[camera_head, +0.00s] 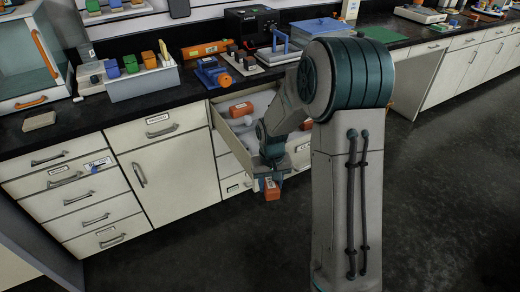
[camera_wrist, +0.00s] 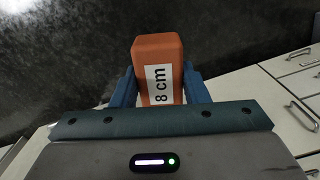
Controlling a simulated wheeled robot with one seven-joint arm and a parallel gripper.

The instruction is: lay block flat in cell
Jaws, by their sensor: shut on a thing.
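My gripper (camera_head: 270,180) is shut on an orange block (camera_head: 271,192) with a white "8 cm" label. In the wrist view the block (camera_wrist: 158,52) sits between the two blue fingers and sticks out past their tips. In the head view it hangs in front of the open drawer (camera_head: 228,139), outside it and below its rim. Another orange block (camera_head: 241,109) is inside the drawer. White dividers show there, but my arm hides much of the interior, so I cannot make out each cell.
The open drawer juts out from the white cabinets (camera_head: 170,170) under a black counter. Blocks in a grey rack (camera_head: 145,84), a blue vise (camera_head: 212,72) and a black machine (camera_head: 250,25) stand on the counter. The dark floor (camera_head: 440,200) is clear.

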